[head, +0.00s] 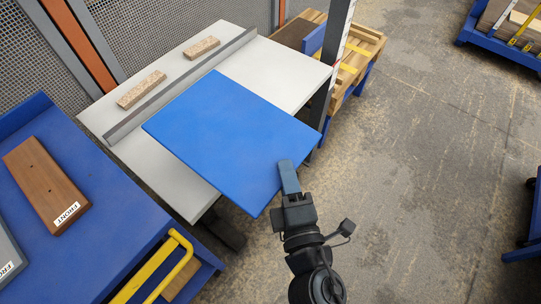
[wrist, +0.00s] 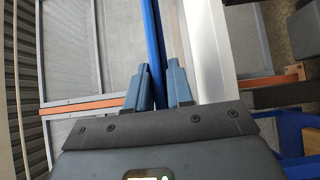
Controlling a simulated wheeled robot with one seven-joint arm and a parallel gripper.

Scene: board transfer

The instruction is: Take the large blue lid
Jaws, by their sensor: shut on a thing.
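The large blue lid (head: 228,130) is a flat square panel over the white table, with its near corner reaching past the table's front edge. My gripper (head: 288,178) is at the lid's near right edge, with its fingers shut on that edge. In the wrist view, the lid (wrist: 153,40) shows edge-on as a thin blue strip running up from between the two fingers (wrist: 160,88). Whether the lid rests on the table or is held just above it, I cannot tell.
The white table (head: 290,72) has a grey fence (head: 180,85) and two chipboard blocks (head: 141,89) behind the lid. A blue bench (head: 110,225) with a brown board (head: 45,183) and a yellow handle (head: 165,262) stands left. A dark post (head: 333,60) rises at right.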

